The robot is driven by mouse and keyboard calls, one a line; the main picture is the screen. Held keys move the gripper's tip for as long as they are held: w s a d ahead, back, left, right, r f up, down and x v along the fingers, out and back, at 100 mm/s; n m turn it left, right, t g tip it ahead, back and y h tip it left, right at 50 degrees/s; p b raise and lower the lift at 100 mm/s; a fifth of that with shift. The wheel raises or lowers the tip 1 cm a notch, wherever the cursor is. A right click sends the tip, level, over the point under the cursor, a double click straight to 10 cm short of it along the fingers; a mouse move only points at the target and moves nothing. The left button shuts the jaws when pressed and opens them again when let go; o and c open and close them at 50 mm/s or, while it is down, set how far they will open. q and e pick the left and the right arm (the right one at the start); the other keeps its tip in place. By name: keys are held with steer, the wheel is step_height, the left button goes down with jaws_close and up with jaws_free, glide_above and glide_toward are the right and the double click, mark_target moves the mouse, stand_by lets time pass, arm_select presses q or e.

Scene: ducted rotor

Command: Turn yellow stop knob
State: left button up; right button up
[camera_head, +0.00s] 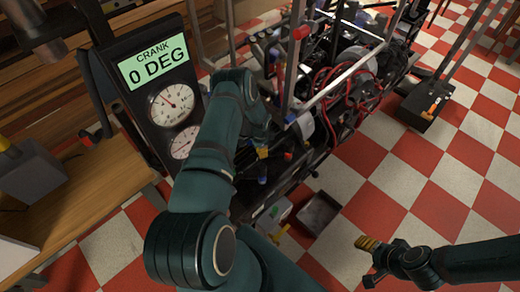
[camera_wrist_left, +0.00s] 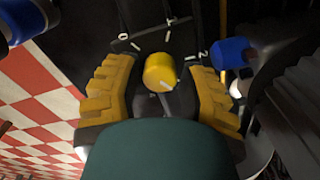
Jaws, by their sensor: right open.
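The yellow stop knob (camera_wrist_left: 158,72) is a short round cylinder with a pale pointer line on its face. It stands on a dark panel with white dial marks, including a 0 and a 2. My left gripper (camera_wrist_left: 158,90) is open, with its yellow ridged fingers on either side of the knob and a visible gap on each side. In the head view my left arm mostly hides this gripper (camera_head: 262,153) at the machine's near side. My right gripper (camera_head: 370,262) is open and empty over the checkered floor at the lower right.
A blue knob (camera_wrist_left: 232,52) sits close to the right finger. The machine (camera_head: 340,85) has rods, red hoses and cables. A display (camera_head: 155,65) reading "CRANK 0 DEG" stands left, above gauges. A dark tray (camera_head: 318,212) lies on the floor.

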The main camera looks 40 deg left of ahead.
arm_select(q)
steer(key=shift+o, duration=0.9)
step_height(320, 180, up, 8)
steer(key=shift+f, duration=0.2)
steer(key=s+d+r+n+h, duration=0.1)
steer(key=s+d+n, duration=0.1)
steer(key=s+d, duration=0.5)
steer(key=s+d+n+h, duration=0.1)
steer(key=s+d+n, duration=0.15)
steer(key=d, duration=0.75)
steer(key=s+d+r+n+h, duration=0.1)
steer(key=s+d+n+h, duration=0.1)
steer(key=s+d, duration=0.5)
steer(key=s+d+r+n, duration=0.3)
steer(key=s+d+r, duration=0.2)
steer(key=s+d, duration=0.2)
steer(key=w+d+r+m+t, duration=0.1)
steer(key=w+d+r, duration=0.1)
steer(key=w+r, duration=0.2)
steer(key=w, duration=0.2)
steer(key=shift+w+d+r+m+t, duration=0.25)
steer(key=shift+w+m+t, duration=0.1)
steer(key=shift+t, duration=0.05)
